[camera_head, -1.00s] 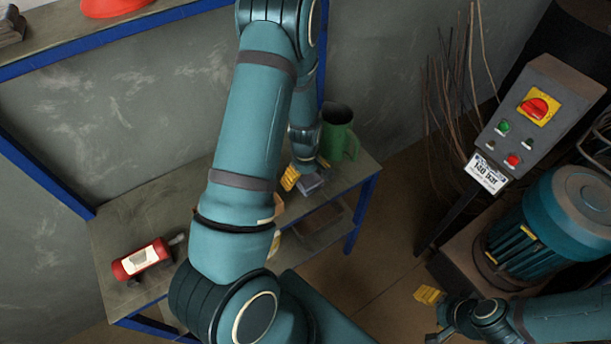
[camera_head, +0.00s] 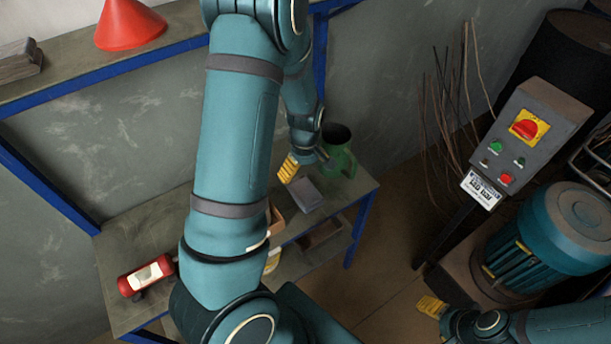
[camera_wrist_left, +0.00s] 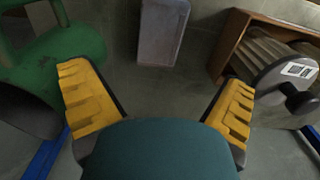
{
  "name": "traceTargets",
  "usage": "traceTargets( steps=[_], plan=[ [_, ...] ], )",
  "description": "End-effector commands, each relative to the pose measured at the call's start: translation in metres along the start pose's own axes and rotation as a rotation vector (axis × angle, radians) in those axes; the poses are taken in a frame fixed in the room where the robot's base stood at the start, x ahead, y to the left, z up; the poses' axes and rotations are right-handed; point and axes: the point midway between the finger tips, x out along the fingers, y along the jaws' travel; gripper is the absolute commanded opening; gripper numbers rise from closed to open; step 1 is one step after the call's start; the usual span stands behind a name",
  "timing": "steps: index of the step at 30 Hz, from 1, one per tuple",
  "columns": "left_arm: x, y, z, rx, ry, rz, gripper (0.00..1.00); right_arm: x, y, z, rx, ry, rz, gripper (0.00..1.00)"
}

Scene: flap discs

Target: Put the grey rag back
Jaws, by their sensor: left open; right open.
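The grey rag (camera_head: 307,194) lies as a flat folded block on the lower bench (camera_head: 122,240), near its right end. In the left wrist view the rag (camera_wrist_left: 162,32) lies beyond the fingertips, clear of both. My left gripper (camera_head: 306,163) is open and empty, just behind and above the rag in the head view. Its yellow fingers (camera_wrist_left: 158,100) stand wide apart in the wrist view. My right gripper (camera_head: 432,308) is low at the right, away from the bench; only one yellow finger shows clearly.
A green jug (camera_head: 342,163) stands close beside my left gripper; it also shows in the left wrist view (camera_wrist_left: 60,65). A wooden box (camera_wrist_left: 235,42) and a labelled disc (camera_wrist_left: 290,90) are right of the rag there. A red cylinder (camera_head: 147,276) lies at the bench's left.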

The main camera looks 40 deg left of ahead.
Motion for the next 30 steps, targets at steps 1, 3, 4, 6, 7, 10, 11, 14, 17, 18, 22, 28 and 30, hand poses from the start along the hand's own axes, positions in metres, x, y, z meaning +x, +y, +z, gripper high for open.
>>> traceTargets(
  steps=[1, 3, 4, 6, 7, 10, 11, 14, 17, 18, 22, 28, 30],
  plan=[
    [-0.004, 0.000, 0.000, 0.001, 0.000, 0.000, 1.00, -0.001, -0.001, -0.001, 0.000, 0.001, 0.000, 0.65],
    [-0.006, 0.000, 0.000, 0.000, -0.001, -0.001, 1.00, -0.002, -0.001, -0.001, 0.001, 0.002, 0.000, 0.65],
    [-0.006, 0.000, 0.000, 0.000, -0.001, -0.001, 1.00, -0.002, -0.001, -0.001, 0.001, 0.002, 0.000, 0.65],
    [-0.006, 0.000, 0.001, 0.003, -0.002, -0.001, 1.00, -0.001, -0.001, -0.001, 0.001, 0.002, 0.000, 0.65],
    [-0.004, 0.000, 0.003, 0.013, -0.003, 0.000, 1.00, -0.001, -0.001, -0.001, 0.001, 0.002, 0.000, 0.65],
    [0.014, 0.005, 0.028, 0.125, -0.021, 0.017, 1.00, -0.001, 0.000, -0.001, 0.001, 0.002, 0.000, 0.65],
    [0.023, 0.007, 0.041, 0.184, -0.030, 0.026, 1.00, -0.001, 0.000, -0.001, 0.001, 0.002, 0.000, 0.65],
    [0.057, 0.013, 0.099, 0.438, -0.067, 0.087, 1.00, -0.001, 0.000, -0.001, 0.001, 0.002, 0.000, 0.65],
    [0.081, 0.011, 0.163, 0.698, -0.101, 0.173, 1.00, -0.001, 0.000, -0.001, 0.001, 0.002, 0.000, 0.65],
    [0.087, 0.009, 0.186, 0.790, -0.111, 0.208, 1.00, -0.001, 0.000, -0.001, 0.001, 0.002, 0.000, 0.65],
    [0.094, 0.001, 0.244, 1.008, -0.127, 0.311, 1.00, -0.001, -0.001, -0.001, 0.001, 0.002, 0.000, 0.65],
    [0.093, -0.003, 0.272, 1.124, -0.123, 0.375, 1.00, -0.001, -0.001, -0.001, 0.000, 0.002, 0.000, 0.65],
    [0.093, -0.003, 0.272, 1.126, -0.121, 0.376, 1.00, -0.001, -0.001, -0.001, 0.000, 0.002, 0.000, 0.65]
  ],
)
